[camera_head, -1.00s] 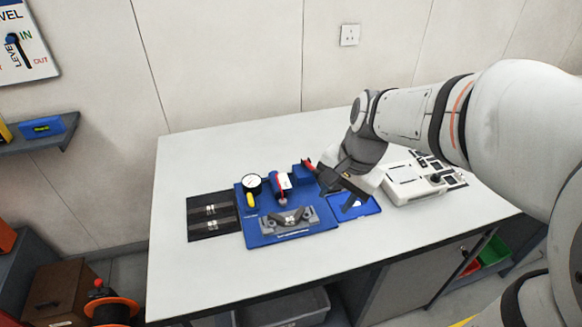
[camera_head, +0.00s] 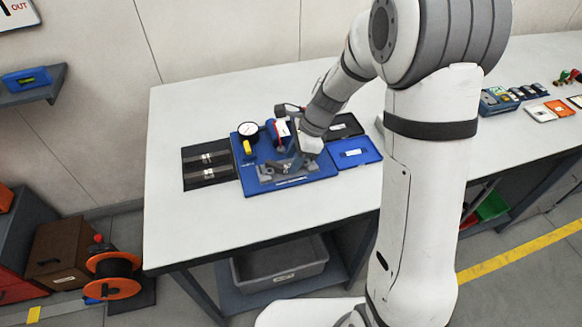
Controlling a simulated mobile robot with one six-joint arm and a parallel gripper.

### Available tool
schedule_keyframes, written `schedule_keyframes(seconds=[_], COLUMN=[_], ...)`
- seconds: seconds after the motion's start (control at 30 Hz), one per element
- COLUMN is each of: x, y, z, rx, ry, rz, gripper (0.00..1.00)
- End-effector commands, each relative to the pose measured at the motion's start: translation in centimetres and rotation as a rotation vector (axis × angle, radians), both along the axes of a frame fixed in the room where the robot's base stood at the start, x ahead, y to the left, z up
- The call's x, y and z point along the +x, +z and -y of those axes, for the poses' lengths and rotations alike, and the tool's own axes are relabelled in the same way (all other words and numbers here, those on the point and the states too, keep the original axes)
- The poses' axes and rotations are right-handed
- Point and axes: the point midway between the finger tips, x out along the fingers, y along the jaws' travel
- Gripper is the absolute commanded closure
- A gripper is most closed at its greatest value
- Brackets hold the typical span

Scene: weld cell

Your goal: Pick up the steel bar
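Two grey bar-like strips with pale labels lie in a dark tray (camera_head: 186,182) at the left of the white bench; the upper strip (camera_head: 192,160) and lower strip (camera_head: 194,177) look alike. I cannot tell whether either is the steel bar. A blue fixture board (camera_head: 245,186) beside the tray carries a grey clamp or V-shaped holder (camera_head: 268,177) along its front. My gripper (camera_head: 294,162) is over the right part of this board, just above the holder. Its fingers are small and partly hidden by my wrist, so I cannot see whether they hold anything.
A dial gauge (camera_head: 248,129) and a red-and-white device (camera_head: 279,130) stand on the board near my gripper. A blue tray (camera_head: 368,155) and a black tray (camera_head: 350,127) lie to its right. The bench front (camera_head: 165,225) is clear. Small parts sit at the far right.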

Motion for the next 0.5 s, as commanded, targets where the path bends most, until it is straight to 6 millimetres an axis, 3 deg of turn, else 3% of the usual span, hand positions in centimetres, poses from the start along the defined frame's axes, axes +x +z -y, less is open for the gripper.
schedule_keyframes(seconds=[0.17, 0.43, 0.5], x=[-0.1, -0.1, -0.1], y=[-2.0, -2.2, -2.2], z=[-0.9, -1.0, -1.0], rx=[-0.001, 0.0, 0.0], ry=[0.002, 0.002, 0.002], rz=[0.0, 0.001, 0.001], gripper=[0.6, 0.6, 0.66])
